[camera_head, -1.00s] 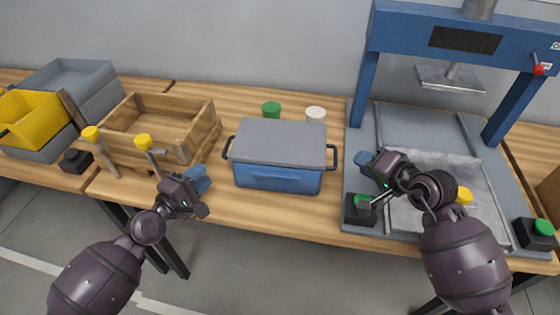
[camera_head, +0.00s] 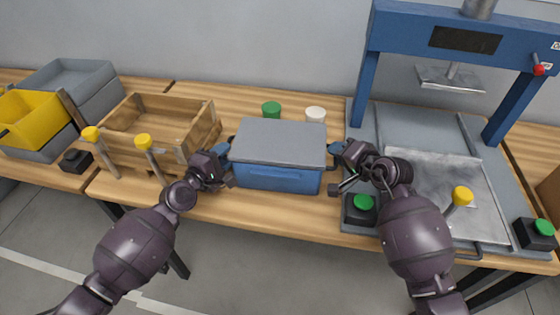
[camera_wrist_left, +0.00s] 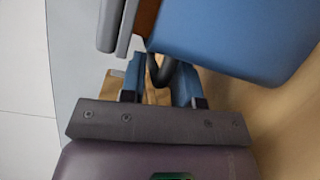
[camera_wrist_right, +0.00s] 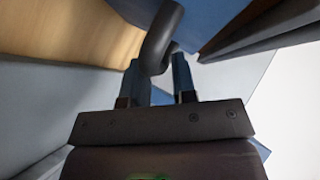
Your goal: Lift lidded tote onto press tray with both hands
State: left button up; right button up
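The blue tote (camera_head: 275,177) with its flat grey lid (camera_head: 280,140) stands upright on the wooden bench. My left gripper (camera_head: 224,152) is at its left handle, and my right gripper (camera_head: 337,149) is at its right handle. In the left wrist view the black handle (camera_wrist_left: 160,72) lies between the two blue fingers, which are apart. In the right wrist view the other black handle (camera_wrist_right: 158,48) lies at the tips of the parted fingers. The silver press tray (camera_head: 432,180) lies to the right, empty.
The blue press frame (camera_head: 440,28) stands over the tray's back. Button boxes (camera_head: 361,209) and (camera_head: 535,234) flank the tray's front, with a yellow knob (camera_head: 463,195) nearby. A wooden crate (camera_head: 205,133) is left of the tote; green (camera_head: 271,109) and white (camera_head: 315,114) lids are behind.

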pick_arm(q)
jog(key=shift+c, duration=0.4)
pick_arm(e)
jog(key=shift+c, duration=0.4)
pick_arm(q)
grip_shut()
pick_arm(e)
grip_shut()
pick_arm(q)
jog(key=shift+r, duration=0.1)
pick_arm(e)
jog(key=shift+r, duration=0.15)
